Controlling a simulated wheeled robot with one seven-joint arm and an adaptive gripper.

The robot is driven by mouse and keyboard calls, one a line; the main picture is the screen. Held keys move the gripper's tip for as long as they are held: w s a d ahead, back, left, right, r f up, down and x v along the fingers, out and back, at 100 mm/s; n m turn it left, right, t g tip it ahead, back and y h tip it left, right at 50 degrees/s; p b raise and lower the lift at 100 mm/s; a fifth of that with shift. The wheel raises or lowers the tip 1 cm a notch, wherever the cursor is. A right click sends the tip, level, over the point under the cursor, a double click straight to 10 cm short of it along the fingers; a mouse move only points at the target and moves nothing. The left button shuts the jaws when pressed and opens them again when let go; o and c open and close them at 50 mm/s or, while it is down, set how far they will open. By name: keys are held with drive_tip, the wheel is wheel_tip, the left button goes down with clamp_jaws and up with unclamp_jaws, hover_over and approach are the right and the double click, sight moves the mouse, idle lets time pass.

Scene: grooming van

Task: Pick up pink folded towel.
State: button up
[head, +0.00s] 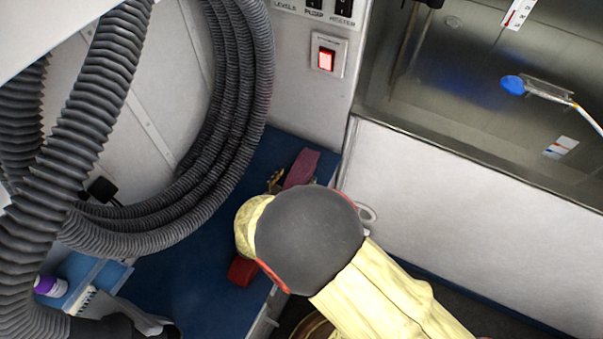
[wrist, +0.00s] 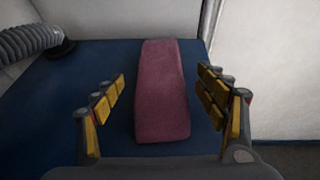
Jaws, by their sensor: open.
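The pink folded towel (wrist: 161,92) lies on the blue surface in the wrist view, long side pointing away from me. My gripper (wrist: 164,92) is open, with one yellow-padded finger to the left of the towel and one to the right. The fingers appear apart from the towel, and nothing is held. In the head view the towel (head: 301,168) shows just beyond my gripper (head: 275,181). My pale yellow arm hides part of the gripper and of the surface there.
The blue counter (head: 190,287) has bare room left of the arm. A red object (head: 242,270) lies near its edge. Grey ribbed hoses (head: 254,75) hang at left. A purple-capped bottle (head: 50,286) is at lower left. A white-walled tub (head: 470,210) stands at right.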

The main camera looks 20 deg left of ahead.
drive_tip(key=b+x, duration=0.1)
drive_tip(key=x, duration=0.2)
drive_tip(key=shift+w+d+f, duration=0.1)
drive_tip(key=shift+w, duration=0.05)
drive_tip(key=shift+c, duration=1.2)
drive_tip(key=c, duration=1)
